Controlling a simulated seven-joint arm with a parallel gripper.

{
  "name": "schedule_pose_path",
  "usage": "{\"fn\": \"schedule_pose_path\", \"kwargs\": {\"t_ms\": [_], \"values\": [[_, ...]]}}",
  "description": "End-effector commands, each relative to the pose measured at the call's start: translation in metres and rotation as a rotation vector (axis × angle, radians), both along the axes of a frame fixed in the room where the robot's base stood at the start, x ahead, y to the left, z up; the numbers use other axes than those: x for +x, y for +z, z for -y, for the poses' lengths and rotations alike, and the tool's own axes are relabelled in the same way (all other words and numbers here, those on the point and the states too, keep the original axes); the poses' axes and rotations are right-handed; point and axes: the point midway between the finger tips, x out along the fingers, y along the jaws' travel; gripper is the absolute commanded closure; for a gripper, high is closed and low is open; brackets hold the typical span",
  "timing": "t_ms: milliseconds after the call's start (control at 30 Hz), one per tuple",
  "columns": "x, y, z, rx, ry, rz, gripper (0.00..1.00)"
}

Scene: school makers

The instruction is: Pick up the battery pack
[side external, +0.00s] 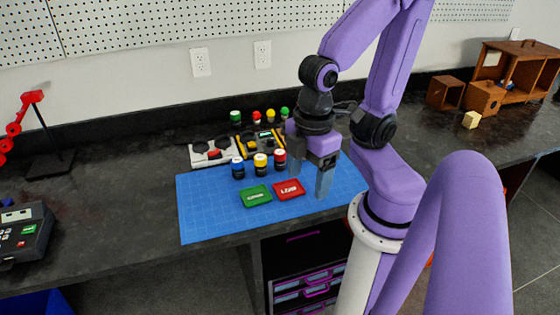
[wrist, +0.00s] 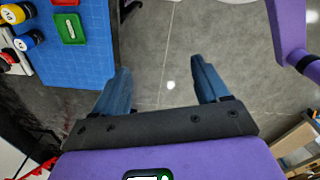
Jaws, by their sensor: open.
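My gripper (side external: 311,180) is open and empty above the right part of the blue mat in the side view. In the wrist view its two fingers (wrist: 160,78) are spread apart with grey floor between them. No object is clearly recognisable as the battery pack. A yellow-and-black item (side external: 261,143) lies behind the mat, left of my gripper; its details are too small to tell what it is. A white tray-like item (side external: 213,151) with dark round parts and something red lies left of it.
The blue mat (side external: 205,215) holds a green tray (side external: 256,196), a red tray (side external: 289,189), and blue (side external: 238,168), yellow (side external: 261,164) and red (side external: 280,160) jars. Small colored-topped pieces stand behind. A dark device (side external: 22,232) sits left. The mat's left part is clear.

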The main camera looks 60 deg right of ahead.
Motion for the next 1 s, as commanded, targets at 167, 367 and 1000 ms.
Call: {"fn": "schedule_pose_path", "kwargs": {"t_ms": [167, 367, 1000], "values": [[0.0, 0.0, 0.0, 0.0, 0.0, 0.0, 0.26], [0.018, -0.002, 0.002, -0.011, 0.011, 0.017, 0.26], [0.163, -0.026, 0.084, -0.184, 0.22, 0.091, 0.26]]}}
